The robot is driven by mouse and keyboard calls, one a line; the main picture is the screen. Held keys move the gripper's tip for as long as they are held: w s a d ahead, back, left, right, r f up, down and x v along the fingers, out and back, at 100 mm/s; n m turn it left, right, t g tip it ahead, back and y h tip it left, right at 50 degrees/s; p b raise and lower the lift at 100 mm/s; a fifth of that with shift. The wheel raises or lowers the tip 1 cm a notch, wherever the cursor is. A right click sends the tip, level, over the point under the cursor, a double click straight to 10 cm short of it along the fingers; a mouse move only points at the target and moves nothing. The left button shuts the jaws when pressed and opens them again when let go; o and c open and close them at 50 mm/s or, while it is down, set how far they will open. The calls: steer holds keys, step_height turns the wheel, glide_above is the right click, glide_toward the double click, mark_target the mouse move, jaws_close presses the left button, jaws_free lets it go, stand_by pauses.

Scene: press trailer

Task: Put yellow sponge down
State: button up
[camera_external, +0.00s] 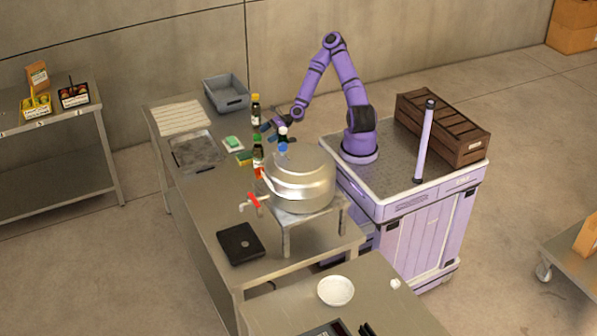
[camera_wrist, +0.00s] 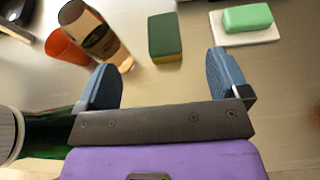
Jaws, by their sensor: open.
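The yellow sponge (camera_wrist: 166,40) has a dark green top and a yellow side. It lies flat on the steel table, just beyond my fingertips in the wrist view and apart from them. In the external view the sponge (camera_external: 245,158) is small, on the table beside the bottles. My gripper (camera_wrist: 163,75) has its two blue fingers spread wide, with nothing between them. In the external view my gripper (camera_external: 268,132) is over the table's right edge, near the bottles.
A green block (camera_wrist: 247,18) sits on a white dish, right of the sponge. A brown-labelled bottle (camera_wrist: 98,42) and an orange cup (camera_wrist: 66,50) are on the left. A large metal pot (camera_external: 300,180) and grey bin (camera_external: 226,94) also stand on the table.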

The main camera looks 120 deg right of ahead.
glide_toward(250, 154)
steer(key=w+f, duration=0.1)
steer(key=w, duration=0.1)
steer(key=w+f, duration=0.2)
steer(key=shift+w+d+f, duration=0.1)
steer(key=shift+w+d, duration=0.05)
steer(key=shift+d, duration=0.05)
steer(key=shift+x, duration=2.7)
steer(key=shift+c, duration=0.4)
steer(key=c, duration=1)
steer(key=shift+r, duration=0.25)
